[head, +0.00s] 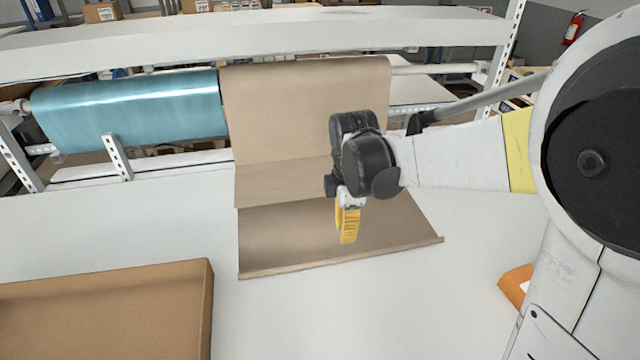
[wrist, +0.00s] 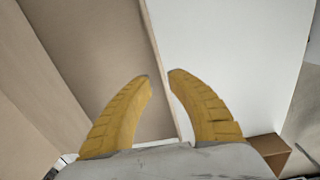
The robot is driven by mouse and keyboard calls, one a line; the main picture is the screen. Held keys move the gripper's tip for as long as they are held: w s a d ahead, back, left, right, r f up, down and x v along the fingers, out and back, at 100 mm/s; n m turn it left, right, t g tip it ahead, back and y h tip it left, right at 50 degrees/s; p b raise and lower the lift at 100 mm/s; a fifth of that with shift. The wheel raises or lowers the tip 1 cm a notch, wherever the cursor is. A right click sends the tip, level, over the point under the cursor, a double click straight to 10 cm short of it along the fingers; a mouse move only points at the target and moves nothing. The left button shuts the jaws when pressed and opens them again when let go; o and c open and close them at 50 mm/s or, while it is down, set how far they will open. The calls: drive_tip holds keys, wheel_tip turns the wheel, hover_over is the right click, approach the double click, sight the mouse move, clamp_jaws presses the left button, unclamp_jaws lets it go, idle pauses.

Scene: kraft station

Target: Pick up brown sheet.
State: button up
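The brown sheet (head: 285,240) lies on the white table with its front edge curled up slightly. It meets the paper hanging from the brown roll (head: 300,105); I cannot tell whether they are joined. My gripper (head: 346,238) points down over the right half of the sheet, its yellow fingers hiding a little of it. In the wrist view, the fingers of my gripper (wrist: 161,75) are apart with a gap between the tips. The edge of the brown sheet (wrist: 115,45) runs up through that gap, with white table to its right. Contact with the sheet is not clear.
A teal roll (head: 130,108) sits left of the brown roll on the same bar. A cardboard box (head: 110,310) is at the front left of the white table (head: 350,310). An orange item (head: 516,287) lies at the right. The table's front middle is clear.

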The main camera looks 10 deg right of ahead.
sight(341, 258)
drive_tip(key=shift+n, duration=0.5)
drive_tip(key=f+b, duration=0.1)
drive_tip(key=f, duration=0.2)
drive_tip(key=f+b, duration=0.1)
drive_tip(key=f, duration=0.3)
drive_tip(key=f+b, duration=0.1)
drive_tip(key=f, duration=0.3)
drive_tip(key=shift+w+f+b, duration=0.15)
drive_tip(key=shift+w+b, duration=0.1)
drive_tip(key=shift+b, duration=0.1)
clamp_jaws()
